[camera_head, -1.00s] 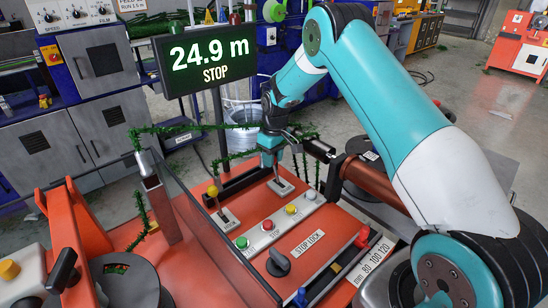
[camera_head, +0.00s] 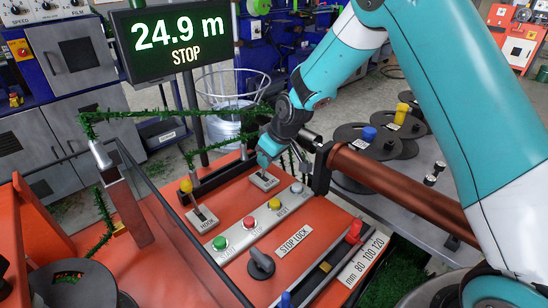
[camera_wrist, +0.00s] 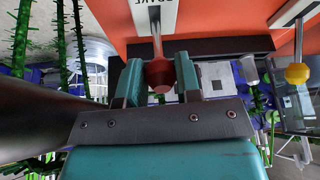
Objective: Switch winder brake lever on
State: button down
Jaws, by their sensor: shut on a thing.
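The brake lever's red knob (camera_wrist: 160,74) sits between the two fingers of my gripper (camera_wrist: 161,78) in the wrist view. Its metal stem runs up to a white plate marked BRAKE (camera_wrist: 155,15). In the head view my gripper (camera_head: 266,160) is low over the lever's plate (camera_head: 264,181) on the orange winder panel (camera_head: 230,217), and hides the knob. My gripper is shut on the knob. The lever's exact tilt is hard to tell.
The HOOK lever with a yellow knob (camera_head: 186,186) stands left of the brake lever. Green, red and yellow buttons (camera_head: 249,222) and the STOP LOCK switch (camera_head: 261,263) lie in front. The display (camera_head: 180,42) reads 24.9 m STOP. Green wire (camera_head: 165,114) crosses behind.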

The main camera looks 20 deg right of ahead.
jog(key=shift+s+d+f, duration=0.25)
jog(key=shift+s+f, duration=0.35)
jog(key=shift+s, duration=0.25)
jog(key=c, duration=0.8)
grip_release()
jog(key=shift+w+r, duration=0.1)
jog(key=b+v, duration=0.1)
jog(key=v, duration=1.6)
jog(key=shift+r, duration=0.2)
jog(key=shift+w+d, duration=0.1)
jog(key=shift+d, duration=0.05)
